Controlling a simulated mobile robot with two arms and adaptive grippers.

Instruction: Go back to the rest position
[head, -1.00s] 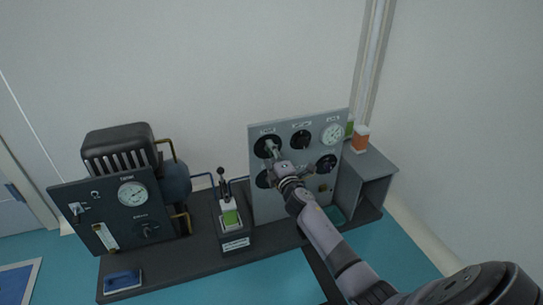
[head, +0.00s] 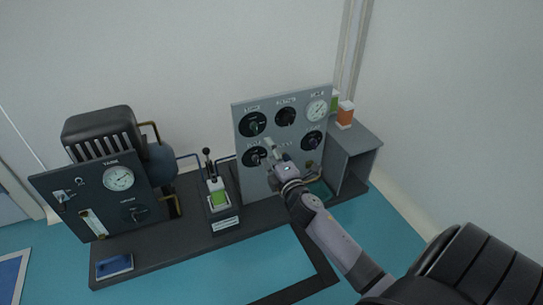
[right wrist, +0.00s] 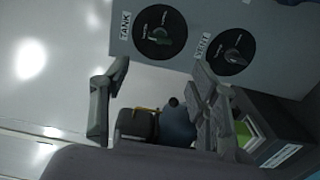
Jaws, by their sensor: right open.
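My right gripper (head: 270,152) is in front of the grey valve panel (head: 243,180) in the head view, near its lower-left knob. In the right wrist view the gripper (right wrist: 160,100) has its two fingers wide apart with nothing between them. The panel carries several black knobs and a white dial (head: 317,110). In the right wrist view the knob labelled TANK (right wrist: 160,36) and the knob labelled VENT (right wrist: 232,53) lie beyond the fingers. Contact with the panel does not show. My left gripper is not in view.
A dark pump unit with a gauge (head: 118,178) stands at left. A lever block with a green window (head: 220,197) stands between it and the panel. Orange-and-white (head: 345,114) and green containers sit on the grey shelf box (head: 357,145) at right. A blue pad (head: 114,266) lies in front.

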